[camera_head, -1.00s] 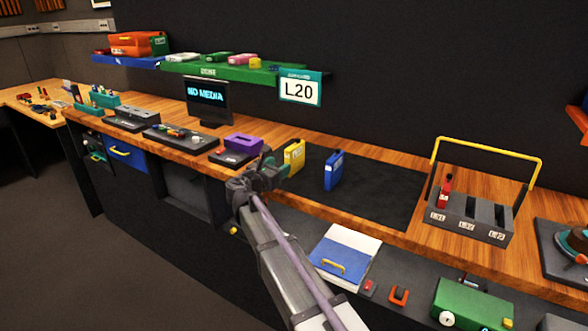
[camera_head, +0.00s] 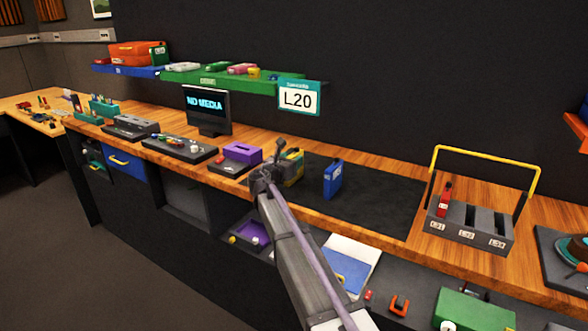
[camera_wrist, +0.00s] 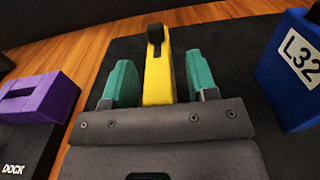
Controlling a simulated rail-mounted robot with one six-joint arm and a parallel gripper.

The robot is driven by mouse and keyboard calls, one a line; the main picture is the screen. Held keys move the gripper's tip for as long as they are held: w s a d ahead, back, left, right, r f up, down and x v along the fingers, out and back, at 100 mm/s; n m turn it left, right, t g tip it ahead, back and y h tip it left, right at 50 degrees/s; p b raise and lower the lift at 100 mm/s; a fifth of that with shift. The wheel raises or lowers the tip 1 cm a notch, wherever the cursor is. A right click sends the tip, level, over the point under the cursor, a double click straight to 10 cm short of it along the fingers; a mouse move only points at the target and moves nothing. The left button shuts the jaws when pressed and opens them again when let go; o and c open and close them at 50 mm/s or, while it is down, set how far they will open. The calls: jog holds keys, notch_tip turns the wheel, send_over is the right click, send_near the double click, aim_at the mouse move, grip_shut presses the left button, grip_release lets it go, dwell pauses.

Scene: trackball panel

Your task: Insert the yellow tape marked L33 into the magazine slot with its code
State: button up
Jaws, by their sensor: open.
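The yellow tape (camera_head: 297,170) stands upright on the dark mat, partly hidden by my gripper (camera_head: 284,163) in the head view. In the wrist view the yellow tape (camera_wrist: 157,78) stands between the two teal fingers of my gripper (camera_wrist: 158,66). The fingers are open, with a visible gap on each side of it. Its code label is not visible. The grey magazine (camera_head: 455,237) with a yellow handle stands at the right of the bench. Its left slot holds a red tape (camera_head: 444,199); the middle and right slots look empty. Its labels are small, the left one reading about L31.
A blue tape (camera_head: 332,180) stands right of the yellow one; its label reads L32 in the wrist view (camera_wrist: 293,70). A purple block (camera_head: 243,152) on a dock is to the left. The mat (camera_head: 385,200) is clear between blue tape and magazine.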

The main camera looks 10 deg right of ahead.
grip_shut()
dwell(0.4)
jog(key=shift+r, duration=0.1)
